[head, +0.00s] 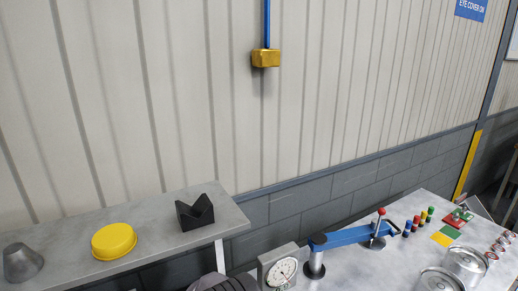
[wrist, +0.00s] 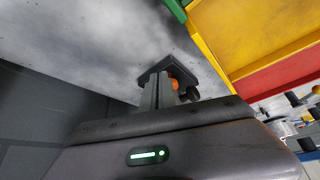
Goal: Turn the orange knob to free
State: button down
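In the wrist view, a small orange part (wrist: 174,84), which may be the orange knob, shows just to the right of my gripper's grey fingers (wrist: 158,88). It is mostly hidden behind the fingers and a dark plate, so I cannot tell its shape or its setting. The fingers reach toward a grey mottled surface. They look close together, but their gap is hidden, and I cannot tell whether they touch the orange part. My gripper is not seen in the head view, and I make out no orange knob there.
The head view shows a grey shelf (head: 160,215) with a yellow round lid (head: 114,241), a black V-block (head: 195,213) and a metal cone (head: 22,262). A right-hand table holds a dial gauge (head: 279,270), a blue bar (head: 350,237) and metal tins (head: 466,264). A yellow box (head: 266,58) hangs on the wall.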

jog(key=shift+d, duration=0.1)
jog(key=shift+w+d+r, duration=0.1)
jog(key=shift+w+d, duration=0.05)
notch_tip(320, 180, up, 6)
jog(key=p, duration=0.5)
jog(key=shift+d, duration=0.1)
